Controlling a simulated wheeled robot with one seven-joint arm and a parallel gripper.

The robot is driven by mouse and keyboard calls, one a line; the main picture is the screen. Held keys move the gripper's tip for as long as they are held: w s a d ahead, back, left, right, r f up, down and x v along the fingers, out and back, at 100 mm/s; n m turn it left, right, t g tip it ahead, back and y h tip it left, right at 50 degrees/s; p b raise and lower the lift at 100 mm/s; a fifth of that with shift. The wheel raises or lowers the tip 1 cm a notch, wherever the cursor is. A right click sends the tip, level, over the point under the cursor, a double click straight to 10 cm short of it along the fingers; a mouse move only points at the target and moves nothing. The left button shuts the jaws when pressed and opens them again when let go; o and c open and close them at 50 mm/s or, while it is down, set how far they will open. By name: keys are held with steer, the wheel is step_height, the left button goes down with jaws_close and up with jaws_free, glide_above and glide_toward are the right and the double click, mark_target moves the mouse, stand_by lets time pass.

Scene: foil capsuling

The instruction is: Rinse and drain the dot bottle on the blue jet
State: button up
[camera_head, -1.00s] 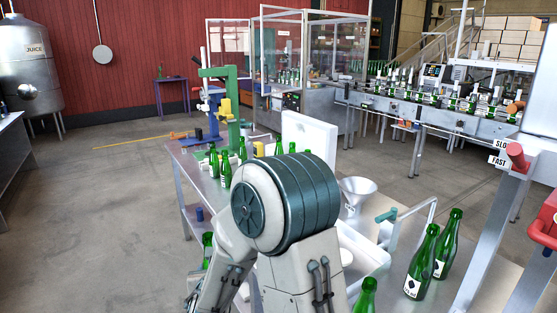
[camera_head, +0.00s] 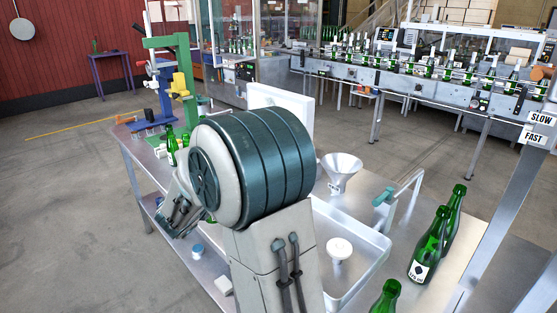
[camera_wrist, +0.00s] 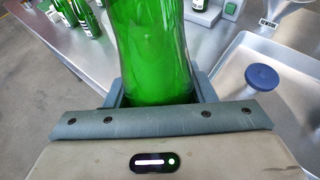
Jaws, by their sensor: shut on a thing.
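My gripper (camera_wrist: 158,98) is shut on a green bottle (camera_wrist: 150,45), seen close up in the wrist view. No label shows on the visible part of this bottle, so I cannot tell its mark; its ends are out of view. A round blue piece (camera_wrist: 262,77), which looks like the blue jet, stands in the pale tray (camera_wrist: 232,62) to the right of the held bottle, apart from it. A white round piece (camera_head: 339,248) stands in the tray there.
A funnel (camera_head: 340,170) stands behind the tray, with a teal-handled bent pipe (camera_head: 405,190) beside it. Green bottles (camera_head: 426,250) stand at the right. More bottles (camera_head: 172,145) stand by a green stand (camera_head: 180,80) at the far left. A white panel (camera_head: 285,110) rises behind my arm.

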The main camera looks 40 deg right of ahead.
steer(key=s+d+r+m+g+h+b, duration=0.1)
steer(key=s+d+r+m+g, duration=0.3)
steer(key=d, duration=0.4)
steer(key=s+d+r+m+g+h+b, duration=0.1)
steer(key=s+d+r+m+g+h, duration=0.1)
steer(key=s+d+r+m+g, duration=0.2)
steer(key=s+d+r, duration=0.1)
steer(key=d+r, duration=0.1)
steer(key=d, duration=0.1)
steer(key=shift+d+g+h, duration=0.3)
steer(key=shift+d+h, duration=0.05)
steer(key=shift+h, duration=0.05)
